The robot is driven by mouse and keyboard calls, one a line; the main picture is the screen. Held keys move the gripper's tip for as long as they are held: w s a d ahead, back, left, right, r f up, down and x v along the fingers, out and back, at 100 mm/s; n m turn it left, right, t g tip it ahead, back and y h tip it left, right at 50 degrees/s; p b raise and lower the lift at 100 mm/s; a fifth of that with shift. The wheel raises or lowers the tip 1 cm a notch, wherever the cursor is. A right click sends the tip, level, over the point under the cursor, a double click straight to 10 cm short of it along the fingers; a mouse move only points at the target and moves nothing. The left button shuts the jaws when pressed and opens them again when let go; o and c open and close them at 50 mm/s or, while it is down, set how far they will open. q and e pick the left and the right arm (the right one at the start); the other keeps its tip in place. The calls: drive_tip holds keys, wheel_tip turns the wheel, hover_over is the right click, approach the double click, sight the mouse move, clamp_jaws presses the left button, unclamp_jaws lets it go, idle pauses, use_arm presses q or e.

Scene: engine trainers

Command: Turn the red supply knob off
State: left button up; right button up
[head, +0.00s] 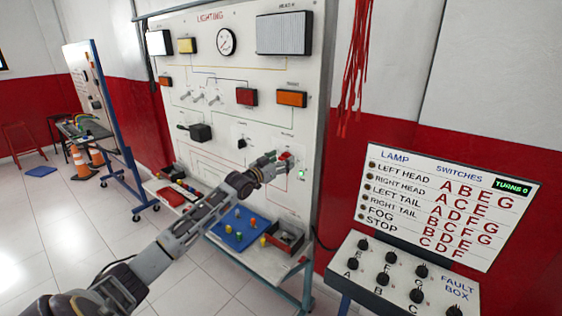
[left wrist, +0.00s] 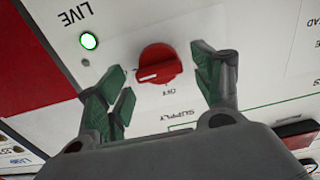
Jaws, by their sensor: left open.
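The red supply knob (left wrist: 159,63) is on the white lighting board (head: 210,80), with SUPPLY and OFF printed beside it. A white mark on the knob points to the left in the left wrist view. In the head view the knob (head: 284,156) is small at the tip of my left gripper (head: 272,163). The left gripper (left wrist: 163,85) is open, with green-padded fingers on either side of the knob. Gaps show between the pads and the knob; depth is hard to judge. A green lamp marked LIVE (left wrist: 88,41) is lit. My right gripper is not seen.
A fault box (head: 400,280) with black knobs and a lamp chart (head: 448,195) stand at the right. Below the board, a shelf holds a blue mat (head: 240,238) with coloured pegs. Red cords (head: 357,60) hang beside the board. Open floor lies at the left.

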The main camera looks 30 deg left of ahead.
use_arm(q)
drive_tip(key=shift+w, duration=0.1)
drive_tip(key=shift+c, duration=0.4)
drive_tip(key=c, duration=0.9)
drive_tip(key=shift+c, duration=0.2)
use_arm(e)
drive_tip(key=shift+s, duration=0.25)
